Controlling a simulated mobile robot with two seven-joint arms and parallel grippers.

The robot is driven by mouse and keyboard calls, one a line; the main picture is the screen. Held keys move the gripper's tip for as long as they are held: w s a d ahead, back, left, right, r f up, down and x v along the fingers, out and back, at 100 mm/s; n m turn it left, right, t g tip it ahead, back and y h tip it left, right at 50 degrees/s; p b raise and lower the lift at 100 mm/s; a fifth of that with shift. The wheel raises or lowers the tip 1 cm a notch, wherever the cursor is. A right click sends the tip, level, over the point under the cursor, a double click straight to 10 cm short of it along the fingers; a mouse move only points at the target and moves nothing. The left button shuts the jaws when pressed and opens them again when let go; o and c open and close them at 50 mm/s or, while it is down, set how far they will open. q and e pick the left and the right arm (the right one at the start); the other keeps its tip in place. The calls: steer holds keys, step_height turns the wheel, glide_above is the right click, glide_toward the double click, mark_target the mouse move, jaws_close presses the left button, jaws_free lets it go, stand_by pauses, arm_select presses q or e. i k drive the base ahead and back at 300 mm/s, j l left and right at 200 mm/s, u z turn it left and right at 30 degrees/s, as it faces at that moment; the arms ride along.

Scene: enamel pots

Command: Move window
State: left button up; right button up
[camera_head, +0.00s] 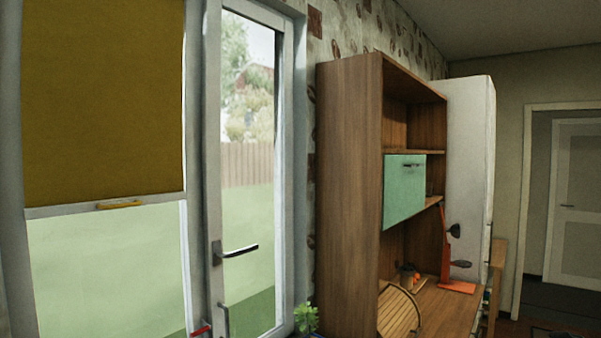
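The window has a tall white-framed glazed sash (213,140) with a dark lever handle (241,251), which sticks out to the right. A pale second handle or fitting (224,319) is lower on the same frame. I cannot tell whether this sash is fully closed or slightly ajar. To its left is another pane (105,265), its upper part covered by a mustard-yellow blind (100,100) with a small yellow pull (120,205) on its bottom bar. Neither of my grippers can be made out in the head view.
A small red item (201,330) and a green plant (306,318) show at the bottom edge below the window. A tall wooden cabinet (348,190) with a green flap (404,190) stands to the right. A doorway (570,200) is at the far right.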

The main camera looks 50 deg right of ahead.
mark_target(218, 313)
steer(key=z, duration=1.2)
